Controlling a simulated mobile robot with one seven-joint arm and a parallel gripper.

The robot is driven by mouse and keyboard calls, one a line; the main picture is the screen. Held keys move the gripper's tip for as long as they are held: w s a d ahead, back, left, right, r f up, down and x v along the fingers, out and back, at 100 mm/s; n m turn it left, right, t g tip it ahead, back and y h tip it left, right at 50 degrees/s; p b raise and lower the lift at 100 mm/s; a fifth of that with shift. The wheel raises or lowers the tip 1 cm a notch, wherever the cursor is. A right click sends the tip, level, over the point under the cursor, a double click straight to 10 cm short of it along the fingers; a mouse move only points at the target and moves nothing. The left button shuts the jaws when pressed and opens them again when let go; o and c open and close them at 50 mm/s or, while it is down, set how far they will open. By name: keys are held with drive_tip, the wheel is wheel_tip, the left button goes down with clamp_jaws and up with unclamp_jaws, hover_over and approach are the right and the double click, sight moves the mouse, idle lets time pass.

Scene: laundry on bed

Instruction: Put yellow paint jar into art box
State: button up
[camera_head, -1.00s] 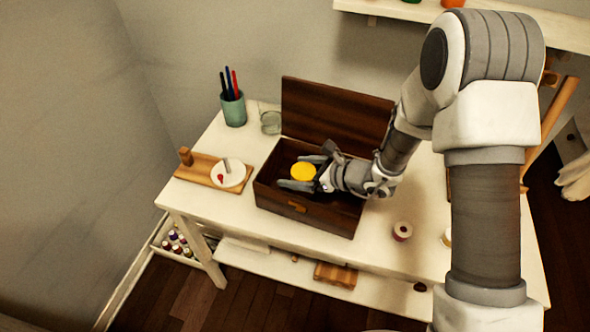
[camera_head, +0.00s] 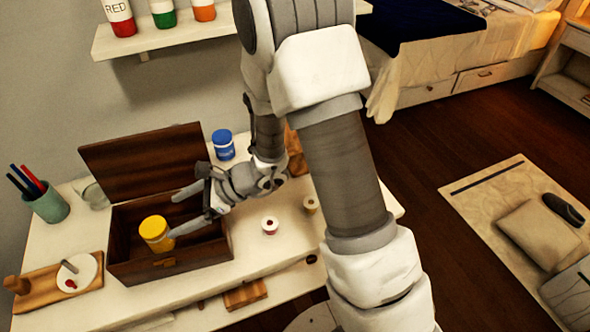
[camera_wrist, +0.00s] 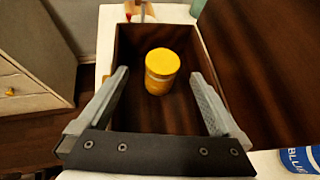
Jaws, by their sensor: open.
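The yellow paint jar (camera_head: 156,233) stands inside the open art box (camera_head: 190,254), a dark wooden box with its lid raised at the back. In the wrist view the jar (camera_wrist: 161,74) looks upright on the box floor, with bare floor around it. My gripper (camera_head: 177,212) is open, its fingers spread, to the right of the jar in the head view. In the wrist view the fingers (camera_wrist: 159,76) lie on either side of the jar, clear of it.
A blue paint jar (camera_head: 223,145) stands on the white table behind my arm. A pen cup (camera_head: 47,205) and a wooden board (camera_head: 60,287) with a white dish are left of the box. Small spools (camera_head: 269,225) lie to the right. A wall shelf (camera_head: 170,32) holds paint jars.

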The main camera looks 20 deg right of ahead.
drive_tip(key=s+d+r+n+g+h, duration=0.1)
drive_tip(key=s+d+r+n+h, duration=0.1)
drive_tip(key=s+d+r+n, duration=0.25)
drive_tip(key=s+d+r+n+g+h, duration=0.1)
drive_tip(key=s+d+r+n, duration=0.1)
drive_tip(key=s+r+n, duration=0.35)
drive_tip(key=s+d+r+n+t+h, duration=0.2)
drive_tip(key=d+r+n+h, duration=0.2)
drive_tip(key=d, duration=0.5)
drive_tip(key=s+d+r+n+t+h, duration=0.3)
drive_tip(key=d+r+n+h, duration=0.2)
drive_tip(key=d+r, duration=0.2)
drive_tip(key=d, duration=0.2)
drive_tip(key=shift+s+d+t, duration=0.15)
drive_tip(key=shift+d+t, duration=0.15)
drive_tip(key=shift+d, duration=0.05)
drive_tip(key=shift+r, duration=0.1)
